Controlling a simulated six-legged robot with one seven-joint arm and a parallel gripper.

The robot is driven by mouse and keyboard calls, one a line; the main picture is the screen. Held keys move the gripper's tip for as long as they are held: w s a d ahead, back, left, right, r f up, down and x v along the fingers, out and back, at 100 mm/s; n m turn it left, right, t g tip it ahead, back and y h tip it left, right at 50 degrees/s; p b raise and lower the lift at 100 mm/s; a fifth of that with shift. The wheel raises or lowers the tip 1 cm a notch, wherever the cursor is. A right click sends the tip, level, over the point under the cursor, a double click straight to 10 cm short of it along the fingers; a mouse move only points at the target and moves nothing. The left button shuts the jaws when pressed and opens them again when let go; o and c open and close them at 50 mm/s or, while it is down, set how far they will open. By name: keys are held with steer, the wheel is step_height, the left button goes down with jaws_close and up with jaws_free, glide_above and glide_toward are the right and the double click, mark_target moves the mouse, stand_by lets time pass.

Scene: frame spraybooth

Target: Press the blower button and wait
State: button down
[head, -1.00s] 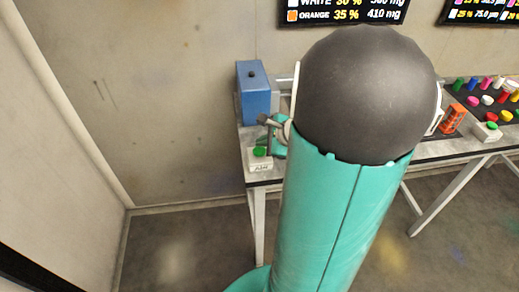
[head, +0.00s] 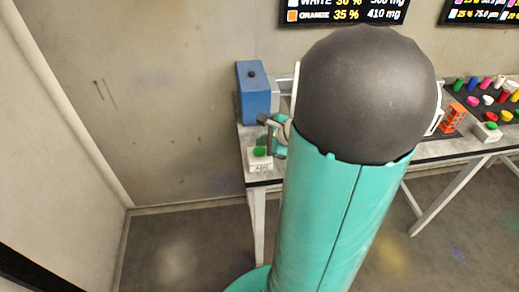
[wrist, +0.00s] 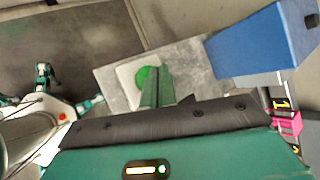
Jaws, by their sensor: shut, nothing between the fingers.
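The blower button is a green round cap (head: 259,152) on a small white box (head: 259,163) at the left front corner of the table. In the wrist view the green button (wrist: 146,77) lies just beyond and left of my fingertips, partly hidden by them. My gripper (wrist: 157,76) is shut and empty, with its fingers together. In the head view my gripper (head: 264,120) is beside the blue box, a little above and right of the button, partly hidden behind my arm. I cannot tell whether the fingers touch the button.
A blue box (head: 253,92) stands behind the button on the table, and it also shows in the wrist view (wrist: 255,45). Colored caps (head: 487,100) and an orange rack (head: 453,118) are at the right. A second green button (head: 491,126) sits at the right front edge.

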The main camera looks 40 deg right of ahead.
mark_target(263, 152)
steer(key=shift+f, duration=0.1)
steer(key=shift+f, duration=0.35)
steer(key=shift+f, duration=0.55)
stand_by(1.1)
steer(key=shift+r, duration=1)
steer(key=shift+r, duration=2.5)
stand_by(2.4)
